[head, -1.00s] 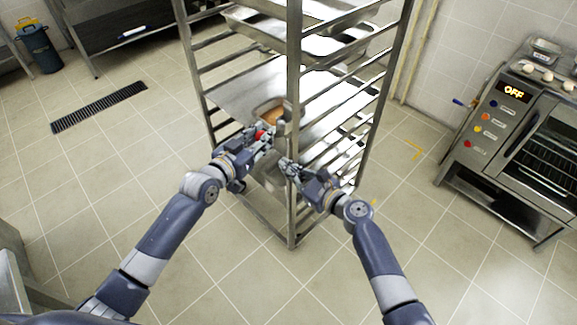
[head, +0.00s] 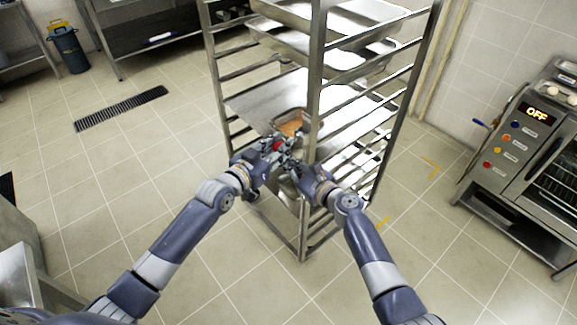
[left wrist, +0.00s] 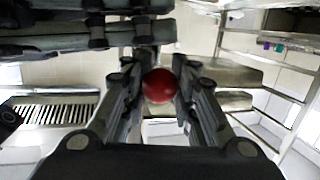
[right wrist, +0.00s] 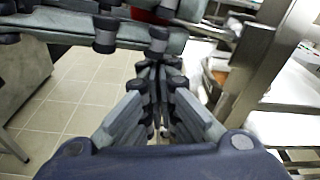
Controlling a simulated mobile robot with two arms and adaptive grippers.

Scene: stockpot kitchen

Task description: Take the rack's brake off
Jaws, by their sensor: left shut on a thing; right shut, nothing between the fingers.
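The metal rack (head: 313,110) stands upright in front of me, with trays on its shelves. A red ball-shaped knob (left wrist: 158,86) sits between the fingers of my left gripper (left wrist: 160,80), which is shut on it. In the head view the red knob (head: 277,145) shows small at the rack's near left side, with my left gripper (head: 272,150) around it. My right gripper (head: 292,165) is shut and empty, close beside the left one and next to the rack's near post. It also shows in the right wrist view (right wrist: 160,75). Whatever the knob is mounted on is hidden.
An oven (head: 530,150) reading OFF stands at the right. A dark bin (head: 68,48) and a steel table (head: 160,35) are at the back left. A floor drain (head: 120,108) lies left of the rack.

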